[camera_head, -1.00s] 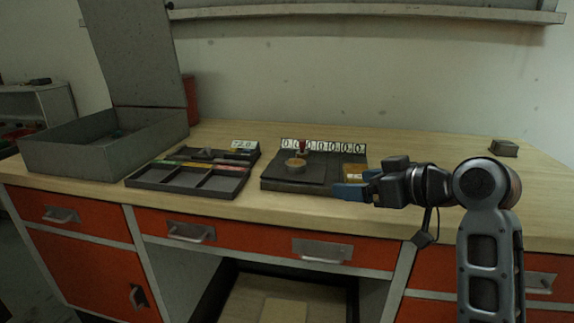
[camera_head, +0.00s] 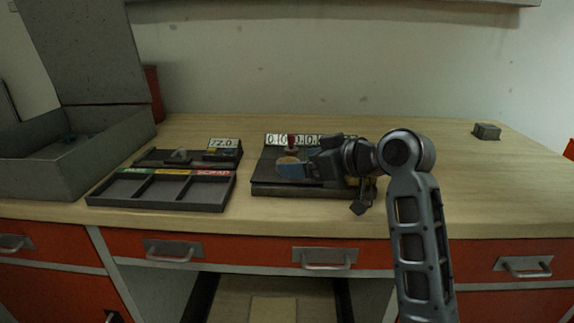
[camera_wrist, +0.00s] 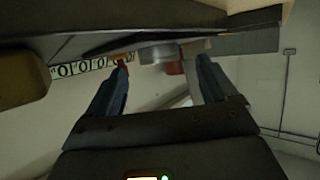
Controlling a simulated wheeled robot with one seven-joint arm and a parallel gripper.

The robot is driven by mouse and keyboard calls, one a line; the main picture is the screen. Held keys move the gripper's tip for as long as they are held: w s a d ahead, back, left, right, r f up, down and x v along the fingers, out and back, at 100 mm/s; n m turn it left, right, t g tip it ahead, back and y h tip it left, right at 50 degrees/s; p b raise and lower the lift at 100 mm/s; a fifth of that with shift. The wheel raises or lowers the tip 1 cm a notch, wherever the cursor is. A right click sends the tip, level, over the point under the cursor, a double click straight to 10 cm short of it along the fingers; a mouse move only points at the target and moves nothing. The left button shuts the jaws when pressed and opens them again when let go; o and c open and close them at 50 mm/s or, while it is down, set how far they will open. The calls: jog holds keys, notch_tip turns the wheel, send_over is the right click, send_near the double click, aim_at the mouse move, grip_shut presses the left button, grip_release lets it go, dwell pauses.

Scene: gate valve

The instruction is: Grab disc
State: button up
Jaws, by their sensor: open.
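The disc (camera_head: 287,159) is a small tan round piece on a dark measuring stand (camera_head: 272,185) on the bench. In the head view my gripper (camera_head: 291,169) is at the disc, and its blue fingers partly cover it. In the wrist view, tipped over, a short greyish round piece (camera_wrist: 158,53), which looks like the disc, shows between the two separated fingertips (camera_wrist: 162,65). The gripper is open; I cannot tell whether either finger touches the disc. A red knob (camera_head: 292,141) stands just behind the disc.
A three-part sorting tray (camera_head: 160,190) with coloured labels lies left of the stand, with a device showing 72.0 (camera_head: 222,145) behind it. A grey open-lidded box (camera_head: 75,150) stands farther left.

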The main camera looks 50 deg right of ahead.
aim_at(287, 161)
jog(key=shift+x, duration=1.85)
jog(key=shift+r, duration=0.1)
jog(key=shift+c, duration=0.5)
jog(key=c, duration=1.3)
jog(key=shift+r, duration=0.1)
